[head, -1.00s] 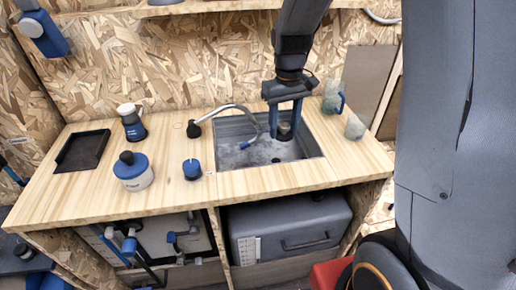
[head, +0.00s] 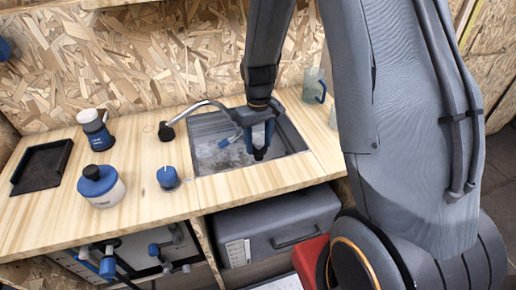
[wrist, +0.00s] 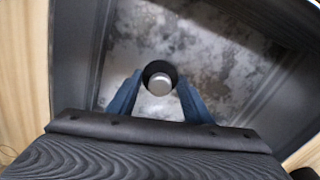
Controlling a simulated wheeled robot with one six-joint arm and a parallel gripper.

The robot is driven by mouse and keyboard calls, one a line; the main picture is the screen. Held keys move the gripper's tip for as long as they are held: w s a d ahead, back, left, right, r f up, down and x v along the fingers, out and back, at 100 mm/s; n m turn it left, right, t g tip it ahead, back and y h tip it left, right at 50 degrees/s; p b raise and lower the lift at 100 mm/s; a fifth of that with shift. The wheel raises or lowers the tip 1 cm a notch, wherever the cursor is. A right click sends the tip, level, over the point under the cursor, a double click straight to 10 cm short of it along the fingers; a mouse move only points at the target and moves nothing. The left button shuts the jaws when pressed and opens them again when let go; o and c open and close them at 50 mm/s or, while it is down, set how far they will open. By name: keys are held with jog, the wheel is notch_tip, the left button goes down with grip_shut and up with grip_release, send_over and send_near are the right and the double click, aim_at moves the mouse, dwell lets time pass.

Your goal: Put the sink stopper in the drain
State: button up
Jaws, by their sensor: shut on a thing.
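The grey metal sink (head: 212,158) is set into the wooden counter. My gripper (head: 260,150) reaches down into the sink, its blue fingers shut on a small dark stopper (head: 260,154). In the wrist view my gripper (wrist: 158,98) has a finger on each side of the stopper (wrist: 160,84), which shows a round silver top and a black rim. The drain is not visible in either current view. I cannot tell whether the stopper touches the sink floor.
A curved faucet (head: 198,106) with a blue tip arches over the sink, close left of my gripper. A blue knob (head: 168,178), a blue-lidded jar (head: 101,187), a blue-and-white container (head: 96,131) and a black tray (head: 41,167) stand left. A mug (head: 314,86) stands behind right.

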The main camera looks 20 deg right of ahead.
aim_at(258, 149)
jog(key=shift+f, duration=1.55)
jog(key=shift+f, duration=0.15)
jog(key=o, duration=1.1)
notch_tip(258, 149, up, 12)
jog(key=shift+r+b, duration=0.1)
jog(key=shift+b, duration=0.85)
jog(key=shift+r, duration=0.1)
